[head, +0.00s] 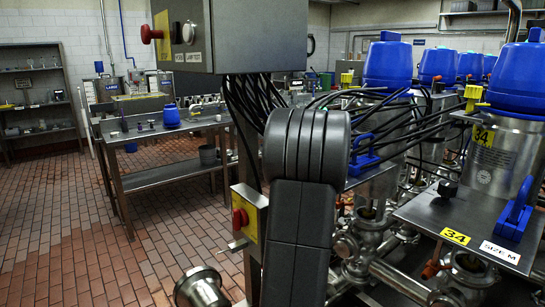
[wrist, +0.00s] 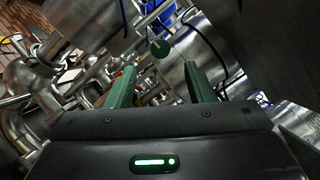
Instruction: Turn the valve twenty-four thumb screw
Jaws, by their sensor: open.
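In the wrist view my gripper (wrist: 160,68) is open, its two green fingers apart with nothing between the tips. A small dark green round knob (wrist: 160,48) on a thin metal stem is just beyond the fingertips, roughly centred on the gap. It looks like a thumb screw, but no number shows beside it, so I cannot tell whether it belongs to valve twenty-four. The fingers do not appear to touch it. In the head view my grey arm blocks the middle and my gripper is out of sight. The nearest valve there (head: 499,140) carries the label 34.
Steel pipes and cylinders (wrist: 95,25) crowd around my gripper, with a dark cable (wrist: 230,65) to its right. In the head view a control box (head: 230,35) with hanging black cables stands near my arm. A steel table (head: 165,130) and open tiled floor lie left.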

